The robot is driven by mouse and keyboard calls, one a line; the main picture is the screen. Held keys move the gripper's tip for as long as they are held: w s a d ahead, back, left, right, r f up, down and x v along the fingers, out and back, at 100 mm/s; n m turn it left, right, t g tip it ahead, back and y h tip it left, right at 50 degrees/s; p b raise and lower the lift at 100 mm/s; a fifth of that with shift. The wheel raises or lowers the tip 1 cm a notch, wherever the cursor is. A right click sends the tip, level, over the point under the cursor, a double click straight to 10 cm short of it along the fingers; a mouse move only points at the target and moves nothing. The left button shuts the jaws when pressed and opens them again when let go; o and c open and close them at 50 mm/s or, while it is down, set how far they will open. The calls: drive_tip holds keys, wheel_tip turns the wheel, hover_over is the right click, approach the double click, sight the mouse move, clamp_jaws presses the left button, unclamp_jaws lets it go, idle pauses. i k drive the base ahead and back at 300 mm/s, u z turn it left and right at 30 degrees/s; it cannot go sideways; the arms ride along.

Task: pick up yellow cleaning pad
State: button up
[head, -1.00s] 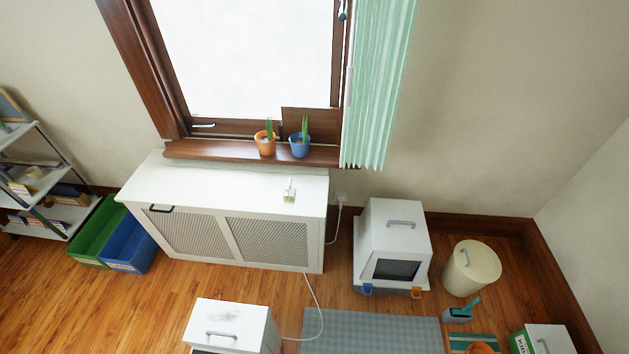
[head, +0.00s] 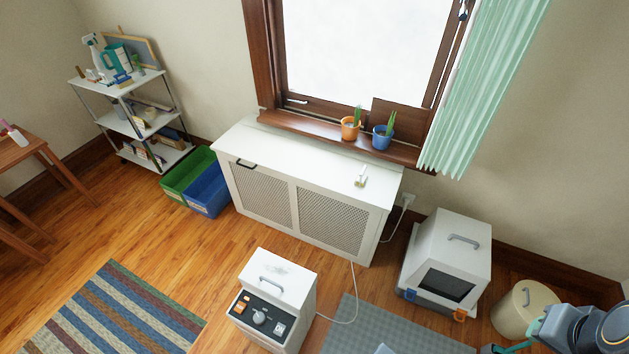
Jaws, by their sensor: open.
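I cannot make out a yellow cleaning pad for certain in the head view. The white metal shelf rack (head: 119,86) at the back left holds cleaning items, among them a spray bottle (head: 95,52) and a teal container (head: 116,57) on its top. Small items on its middle and lower shelves are too small to identify. Part of my arm (head: 590,330) shows at the bottom right corner.
Green (head: 188,173) and blue (head: 209,193) bins stand beside the rack, left of the white radiator cabinet (head: 300,190). A white machine (head: 275,290) with a trailing cord stands ahead. A wooden table (head: 20,150) is at left, a striped rug (head: 120,310) below. Bare floor lies between.

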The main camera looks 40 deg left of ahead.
sight(360, 180)
drive_tip(key=u, duration=0.25)
drive_tip(key=i, duration=1)
drive_tip(key=u, duration=2.45)
